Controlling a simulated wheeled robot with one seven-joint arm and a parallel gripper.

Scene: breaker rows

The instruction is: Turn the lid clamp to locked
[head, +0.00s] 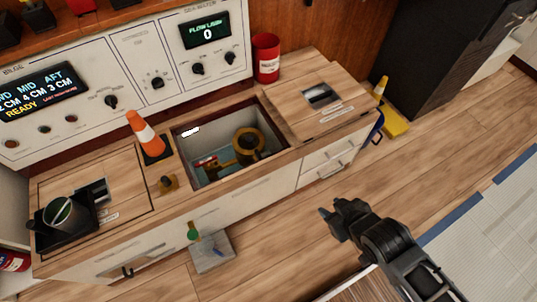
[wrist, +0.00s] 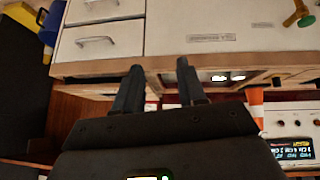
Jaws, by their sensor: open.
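A round brass-coloured fitting (head: 248,146) sits in the open well of the bench, with a dark centre. A smaller brass part with a red piece (head: 207,163) is beside it on the left. I cannot tell for certain which part is the lid clamp, or its setting. My gripper (head: 335,212) is open and empty, in front of the bench and to the right of the well, apart from both parts. In the wrist view my gripper (wrist: 159,67) shows two separated fingers before the bench front; the brass fitting cannot be made out there.
The well's wooden rim (head: 228,175) surrounds the fittings. An orange cone (head: 145,132) stands left of it, and a red can (head: 266,58) behind right. A green-knobbed handle (head: 193,232) juts from the bench front.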

